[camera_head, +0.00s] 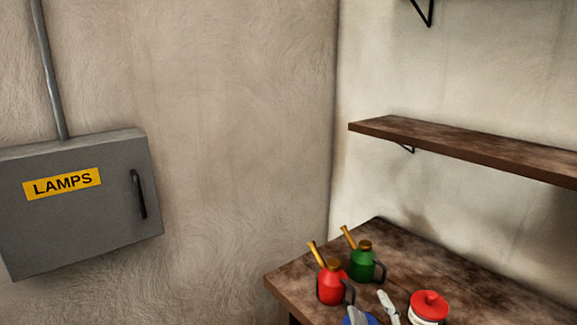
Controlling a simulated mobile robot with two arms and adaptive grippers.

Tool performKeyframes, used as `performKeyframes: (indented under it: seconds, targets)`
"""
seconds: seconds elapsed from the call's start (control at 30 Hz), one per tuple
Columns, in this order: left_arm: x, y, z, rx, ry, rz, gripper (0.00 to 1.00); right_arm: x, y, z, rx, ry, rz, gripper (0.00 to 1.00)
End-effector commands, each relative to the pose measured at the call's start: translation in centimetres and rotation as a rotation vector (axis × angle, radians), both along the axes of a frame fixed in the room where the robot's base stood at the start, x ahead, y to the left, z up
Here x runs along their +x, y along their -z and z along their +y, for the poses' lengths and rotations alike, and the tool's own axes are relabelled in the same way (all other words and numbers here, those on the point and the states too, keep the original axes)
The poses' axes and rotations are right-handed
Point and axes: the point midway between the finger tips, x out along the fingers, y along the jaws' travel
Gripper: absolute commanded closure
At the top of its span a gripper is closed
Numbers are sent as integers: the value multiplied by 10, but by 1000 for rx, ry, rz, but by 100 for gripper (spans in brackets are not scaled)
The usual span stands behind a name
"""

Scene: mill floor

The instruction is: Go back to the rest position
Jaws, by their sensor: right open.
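My right gripper (370,306) shows only in part at the bottom edge of the head view. Its pale grey fingertips are apart, over the near part of the wooden table (378,236). I see nothing held between them. The rest of the gripper is cut off by the frame. A blue object (371,318) shows beside the left fingertip, mostly hidden. My left gripper is not in view.
A red oil can (329,287) and a green oil can (361,265) stand left of and behind the gripper. A red-lidded white jar (429,303) stands to its right. A wooden shelf (460,146) hangs above. A grey LAMPS box (85,225) is on the left wall.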

Motion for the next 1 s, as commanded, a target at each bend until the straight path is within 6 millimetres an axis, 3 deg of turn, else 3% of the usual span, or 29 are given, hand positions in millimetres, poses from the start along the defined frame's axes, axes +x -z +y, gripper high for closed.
performKeyframes:
  seconds: [0.03, 0.1, 0.2, 0.3, 0.5, 0.7, 1.0]
  targets:
    - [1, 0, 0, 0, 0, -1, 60, -14, 35, -16, 79, 58, 143, 57]
    - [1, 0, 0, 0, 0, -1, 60, -37, 80, -34, 180, 132, 334, 57]
    - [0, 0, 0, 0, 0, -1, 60, -79, 133, -47, 294, 218, 578, 57]
    - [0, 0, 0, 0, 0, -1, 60, -120, 170, -53, 371, 281, 771, 57]
    - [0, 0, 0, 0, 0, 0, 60, -192, 211, -53, 468, 366, 1059, 57]
    - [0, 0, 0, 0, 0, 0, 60, -258, 231, -48, 527, 428, 1295, 57]
    - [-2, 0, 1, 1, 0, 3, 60, -240, 317, -45, 513, 436, 1327, 57]
